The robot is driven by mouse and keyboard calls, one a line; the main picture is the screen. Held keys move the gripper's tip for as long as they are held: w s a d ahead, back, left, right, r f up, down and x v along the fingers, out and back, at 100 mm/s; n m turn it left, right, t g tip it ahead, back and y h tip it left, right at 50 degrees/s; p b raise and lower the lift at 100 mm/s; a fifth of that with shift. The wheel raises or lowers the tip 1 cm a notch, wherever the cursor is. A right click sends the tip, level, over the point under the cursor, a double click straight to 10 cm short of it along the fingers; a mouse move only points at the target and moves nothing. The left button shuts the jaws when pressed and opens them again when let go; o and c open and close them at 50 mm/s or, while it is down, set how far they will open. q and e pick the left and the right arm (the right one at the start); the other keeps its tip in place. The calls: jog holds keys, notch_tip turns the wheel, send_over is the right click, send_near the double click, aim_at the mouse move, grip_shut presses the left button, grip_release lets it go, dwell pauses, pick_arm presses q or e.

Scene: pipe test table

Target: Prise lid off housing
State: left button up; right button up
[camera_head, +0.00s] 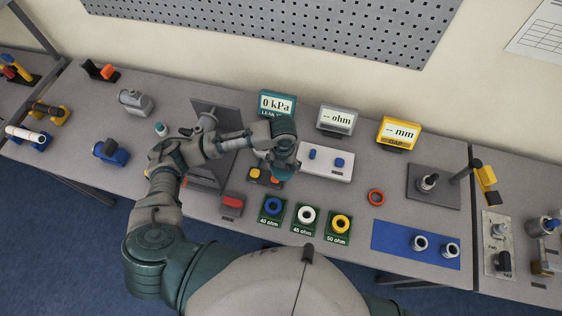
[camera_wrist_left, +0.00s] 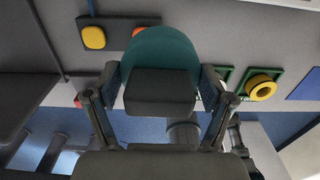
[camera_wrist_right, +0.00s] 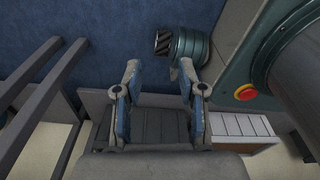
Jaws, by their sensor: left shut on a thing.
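My left gripper (camera_head: 284,165) is over the middle of the table, below the leak display. In the left wrist view its fingers (camera_wrist_left: 160,85) are on either side of a rounded teal piece (camera_wrist_left: 165,48) with a dark grey block-like front, and it is shut on this piece. I cannot tell whether the piece is the lid or the housing, or whether it touches anything below; my gripper hides this in the head view. My right gripper (camera_wrist_right: 158,75) is open, with nothing between its fingertips, over blue floor. It is not in the head view.
A dark upright plate (camera_head: 215,125) stands left of my gripper. Orange and yellow buttons (camera_head: 264,178), a red block (camera_head: 232,205) and several ring stands (camera_head: 306,216) are nearer. The blue mat (camera_head: 395,240) has free room.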

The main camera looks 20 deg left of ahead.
pick_arm(q)
jog(key=shift+d+r+p, duration=0.15)
jog(key=shift+r+p, duration=0.4)
jog(key=shift+r, duration=0.1)
jog(key=shift+d+r+p, duration=0.1)
jog(key=shift+r+p, duration=0.7)
jog(key=shift+p, duration=0.15)
pick_arm(e)
jog(key=r, duration=0.1)
jog(key=d+r, duration=0.1)
jog(key=r, duration=0.1)
jog(key=shift+d+r, duration=0.2)
pick_arm(q)
jog(key=shift+a+f, duration=0.1)
jog(key=shift+a, duration=0.1)
pick_arm(e)
jog(key=shift+a, duration=0.1)
